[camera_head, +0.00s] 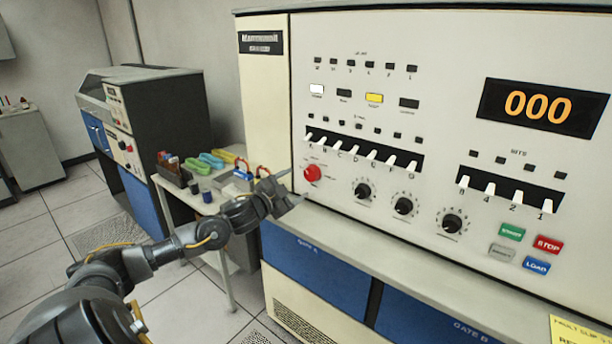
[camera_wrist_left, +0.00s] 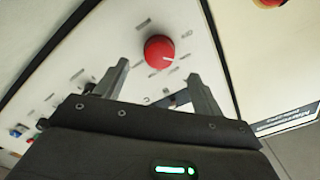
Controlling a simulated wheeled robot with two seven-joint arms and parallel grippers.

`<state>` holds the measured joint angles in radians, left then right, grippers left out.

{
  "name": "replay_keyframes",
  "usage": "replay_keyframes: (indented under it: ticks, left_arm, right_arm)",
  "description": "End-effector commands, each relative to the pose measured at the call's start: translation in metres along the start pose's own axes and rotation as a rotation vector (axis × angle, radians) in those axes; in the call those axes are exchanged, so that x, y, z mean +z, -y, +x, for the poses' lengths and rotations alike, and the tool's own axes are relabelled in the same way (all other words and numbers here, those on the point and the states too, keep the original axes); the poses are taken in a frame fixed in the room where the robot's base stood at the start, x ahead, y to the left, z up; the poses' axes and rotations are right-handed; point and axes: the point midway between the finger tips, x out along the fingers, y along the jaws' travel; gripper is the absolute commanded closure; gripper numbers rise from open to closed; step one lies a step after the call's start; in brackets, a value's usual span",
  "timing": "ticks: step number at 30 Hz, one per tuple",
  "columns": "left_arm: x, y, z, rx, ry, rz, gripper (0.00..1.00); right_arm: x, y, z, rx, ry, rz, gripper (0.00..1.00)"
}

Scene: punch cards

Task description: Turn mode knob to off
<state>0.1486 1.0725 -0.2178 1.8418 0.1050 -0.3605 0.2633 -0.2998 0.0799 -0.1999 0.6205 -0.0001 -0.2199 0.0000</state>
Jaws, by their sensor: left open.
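A round red knob (camera_head: 312,172) with a white pointer line sits low on the left of the cream console panel. Its small surrounding labels are too blurred to read. Three black knobs stand in a row to its right: one (camera_head: 362,190), a second (camera_head: 403,206) and a third (camera_head: 452,222). My left gripper (camera_head: 288,191) is just left of and below the red knob, apart from it. In the left wrist view the red knob (camera_wrist_left: 160,52) lies ahead, between the directions of the open, empty fingertips (camera_wrist_left: 160,76). My right gripper is out of view.
White toggle switches (camera_head: 372,154) line the panel above the knobs. Coloured buttons (camera_head: 525,250) and a display (camera_head: 540,104) reading 000 are at right. A ledge (camera_head: 440,270) juts out below the panel. A small table (camera_head: 215,205) with tools stands at left.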

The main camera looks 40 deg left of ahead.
Motion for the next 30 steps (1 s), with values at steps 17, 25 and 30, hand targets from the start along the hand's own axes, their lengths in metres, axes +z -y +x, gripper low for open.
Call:
replay_keyframes:
  ticks: [17,25,30]
  left_arm:
    - [-0.001,0.0,0.064,0.001,-0.001,0.001,0.31]
    - [-0.001,-0.001,0.064,0.002,-0.001,0.001,0.33]
    - [-0.001,-0.001,0.064,0.001,-0.001,0.001,0.55]
  right_arm:
    - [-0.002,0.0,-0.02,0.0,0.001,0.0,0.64]
    - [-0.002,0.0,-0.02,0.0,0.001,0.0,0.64]
    - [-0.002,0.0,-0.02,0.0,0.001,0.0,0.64]
